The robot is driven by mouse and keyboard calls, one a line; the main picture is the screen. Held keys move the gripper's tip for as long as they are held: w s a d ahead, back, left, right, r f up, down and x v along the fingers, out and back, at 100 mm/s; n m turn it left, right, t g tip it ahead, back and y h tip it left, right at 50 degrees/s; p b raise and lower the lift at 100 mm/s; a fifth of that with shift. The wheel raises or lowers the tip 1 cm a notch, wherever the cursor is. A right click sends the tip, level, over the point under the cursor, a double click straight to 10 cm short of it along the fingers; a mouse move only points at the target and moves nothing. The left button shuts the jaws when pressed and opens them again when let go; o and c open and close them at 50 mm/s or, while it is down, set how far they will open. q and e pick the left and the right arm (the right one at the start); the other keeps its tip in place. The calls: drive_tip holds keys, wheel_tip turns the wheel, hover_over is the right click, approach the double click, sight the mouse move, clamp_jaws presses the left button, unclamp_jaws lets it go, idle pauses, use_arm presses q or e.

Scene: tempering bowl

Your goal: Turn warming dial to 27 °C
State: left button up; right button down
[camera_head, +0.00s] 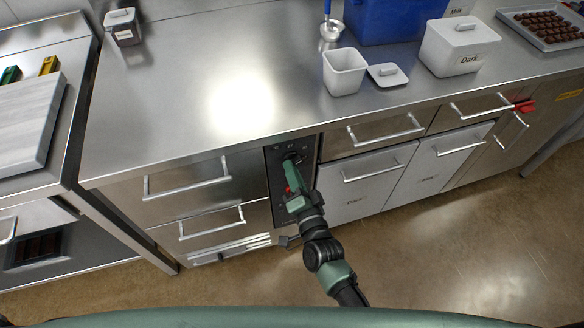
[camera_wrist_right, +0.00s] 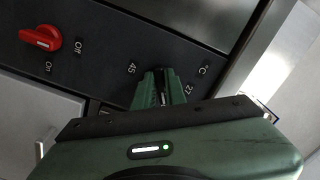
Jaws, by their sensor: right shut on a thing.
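The black control panel (camera_head: 277,194) is set in the front of the steel counter. The warming dial (camera_head: 293,157) is at the panel's top. My right gripper (camera_head: 290,163) is at the dial and shut on it. In the right wrist view, the right gripper (camera_wrist_right: 160,88) covers nearly all of the dial, so its pointer is hidden. The marks 45, °C and 27 show around the fingers on the panel (camera_wrist_right: 105,60). A red on/off switch (camera_wrist_right: 42,38) sits on the same panel, beside the marks Off and On. My left gripper is not in view.
Drawers with bar handles (camera_head: 188,187) flank the panel on both sides. The steel countertop (camera_head: 190,110) above is mostly clear. A white tub (camera_head: 344,72), a lidded white box labelled Dark (camera_head: 458,46) and a blue container (camera_head: 392,22) stand toward the back right.

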drive_tip(key=n, duration=0.3)
drive_tip(key=n+p, duration=0.1)
drive_tip(key=n, duration=0.3)
drive_tip(key=n+p, duration=0.1)
drive_tip(key=n, duration=0.3)
drive_tip(key=shift+w+d+f, duration=0.1)
drive_tip(key=shift+d+f, duration=0.2)
drive_tip(key=shift+d, duration=0.1)
drive_tip(key=shift+n, duration=0.4)
drive_tip(key=c, duration=1.5)
unclamp_jaws()
drive_tip(key=shift+o, duration=0.2)
drive_tip(key=v, duration=0.8)
drive_tip(key=shift+w, duration=0.1)
